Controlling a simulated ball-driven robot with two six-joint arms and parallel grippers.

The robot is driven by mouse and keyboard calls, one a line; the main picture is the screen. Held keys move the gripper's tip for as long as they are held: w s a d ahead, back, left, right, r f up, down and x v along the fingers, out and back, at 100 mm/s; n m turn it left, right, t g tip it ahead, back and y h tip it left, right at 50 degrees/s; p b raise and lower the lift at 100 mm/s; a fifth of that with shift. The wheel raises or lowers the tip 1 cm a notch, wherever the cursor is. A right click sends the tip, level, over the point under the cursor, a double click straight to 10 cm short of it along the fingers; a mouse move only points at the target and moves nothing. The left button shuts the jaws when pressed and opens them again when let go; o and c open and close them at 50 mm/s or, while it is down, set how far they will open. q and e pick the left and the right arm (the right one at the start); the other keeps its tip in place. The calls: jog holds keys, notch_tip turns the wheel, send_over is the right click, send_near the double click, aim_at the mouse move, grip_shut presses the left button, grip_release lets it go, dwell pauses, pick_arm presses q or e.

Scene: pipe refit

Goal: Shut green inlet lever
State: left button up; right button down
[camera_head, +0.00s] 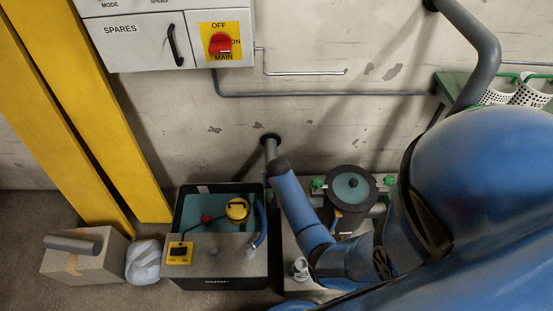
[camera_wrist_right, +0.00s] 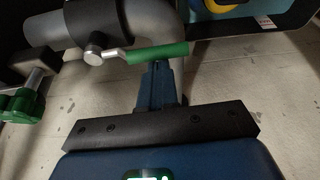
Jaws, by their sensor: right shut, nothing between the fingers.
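The green inlet lever (camera_wrist_right: 157,53) shows in the right wrist view. Its metal arm starts at a round pivot (camera_wrist_right: 94,54) on the dark pipe collar (camera_wrist_right: 97,18), and the green grip points right, roughly level in the picture. My right gripper (camera_wrist_right: 158,68) is shut and empty, its fingertips right at the grip's lower edge. I cannot tell whether they touch it. In the head view my right arm (camera_head: 303,217) reaches toward the grey wall pipe (camera_head: 270,148); its gripper and the lever are hidden there. My left gripper is not in view.
An open dark tank (camera_head: 220,284) with a yellow pump (camera_head: 237,209) stands left of my right arm. A round filter housing (camera_head: 351,188) with green knobs (camera_head: 318,184) stands to its right. Yellow posts (camera_head: 110,110), a box (camera_head: 85,262) and a switch cabinet (camera_head: 130,45) are at left.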

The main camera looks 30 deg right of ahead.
jog(key=s+n+p, duration=0.1)
jog(key=s+a+n+y+p, duration=0.1)
jog(key=n+p, duration=0.1)
jog(key=shift+s+r+n, duration=0.15)
jog(key=shift+n, duration=0.15)
jog(key=s+d+n+g+y+p, duration=0.1)
jog(key=s+n+y, duration=0.3)
jog(key=s+n, duration=0.4)
jog(key=d+n+p, duration=0.1)
jog(key=n, duration=0.4)
jog(key=shift+f+p, duration=0.2)
jog(key=shift+p, duration=0.1)
dwell(0.5)
